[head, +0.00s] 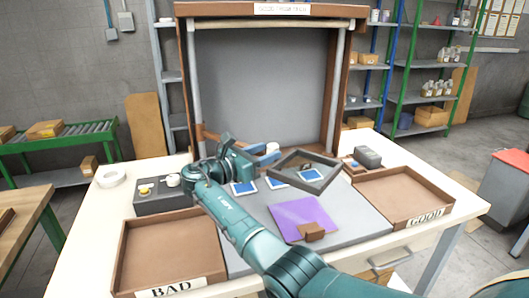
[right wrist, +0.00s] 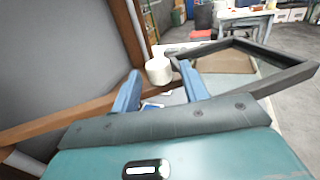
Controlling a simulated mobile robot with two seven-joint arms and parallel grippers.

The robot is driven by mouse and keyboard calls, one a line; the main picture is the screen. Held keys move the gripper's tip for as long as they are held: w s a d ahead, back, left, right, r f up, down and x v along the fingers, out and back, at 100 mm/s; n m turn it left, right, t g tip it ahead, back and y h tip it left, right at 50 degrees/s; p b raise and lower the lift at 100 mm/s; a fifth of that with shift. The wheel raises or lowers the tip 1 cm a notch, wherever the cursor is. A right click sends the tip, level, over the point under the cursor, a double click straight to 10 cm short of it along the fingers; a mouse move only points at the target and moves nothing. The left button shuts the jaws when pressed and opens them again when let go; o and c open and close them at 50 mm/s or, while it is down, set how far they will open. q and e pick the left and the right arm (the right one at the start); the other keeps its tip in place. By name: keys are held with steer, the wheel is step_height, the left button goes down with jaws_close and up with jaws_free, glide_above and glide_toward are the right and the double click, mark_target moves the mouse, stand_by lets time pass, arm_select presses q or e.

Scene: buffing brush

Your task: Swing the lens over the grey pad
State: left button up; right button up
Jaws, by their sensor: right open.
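The lens (head: 305,170) is a dark, square, open frame over the back right part of the grey pad (head: 350,212). It also shows at the right of the right wrist view (right wrist: 285,77). My right gripper (head: 268,153) is at the left of the frame, near the knob. Its two blue fingers are apart in the right wrist view (right wrist: 160,88). The knob appears in line with the gap, beyond the fingertips; I cannot tell how far. My left gripper is not in view.
A purple sheet (head: 291,217) with a brown block and several blue-and-white cards (head: 279,182) lie on the pad. The BAD tray (head: 171,215) is left, the GOOD tray (head: 440,205) right. A grey control box (head: 160,203) stands left; a wood-framed booth (head: 355,50) stands behind.

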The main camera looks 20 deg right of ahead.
steer(key=shift+o, duration=0.4)
steer(key=shift+d, duration=0.15)
steer(key=b+v, duration=0.2)
steer(key=v, duration=1.1)
